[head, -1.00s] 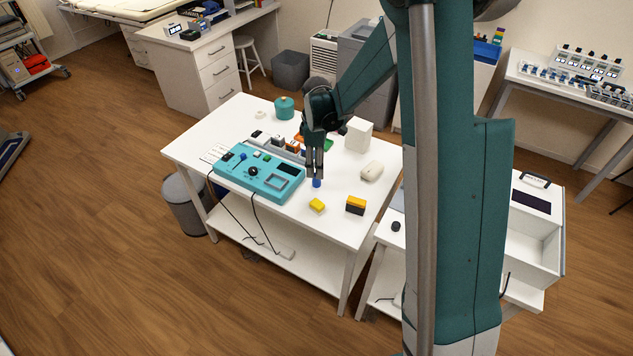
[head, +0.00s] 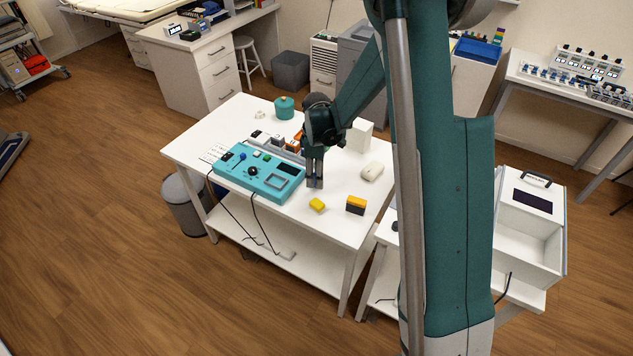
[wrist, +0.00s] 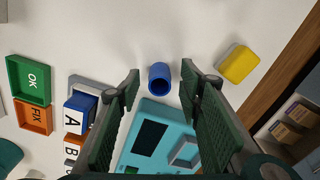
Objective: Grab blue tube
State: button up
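The blue tube (wrist: 159,78) stands on the white table (head: 224,125) beside the teal device, its dark open end showing in the wrist view. My gripper (wrist: 160,82) is open, with its two green-padded fingers on either side of the tube in that view. I see a gap between each finger and the tube. In the head view my gripper (head: 314,185) points down close to the tabletop, and its fingers hide the tube there.
The teal device (head: 260,174) lies close to the left of my gripper. A yellow block (head: 317,204) and a yellow-and-black block (head: 356,205) lie near the front edge. A white rounded object (head: 372,171) and a white box (head: 360,135) stand to the right and behind.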

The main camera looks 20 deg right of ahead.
dwell(0.5)
jog(key=c, duration=0.9)
jog(key=shift+o, duration=0.2)
jog(key=shift+r, duration=0.15)
notch_tip(320, 180, up, 10)
jog(key=p, duration=0.1)
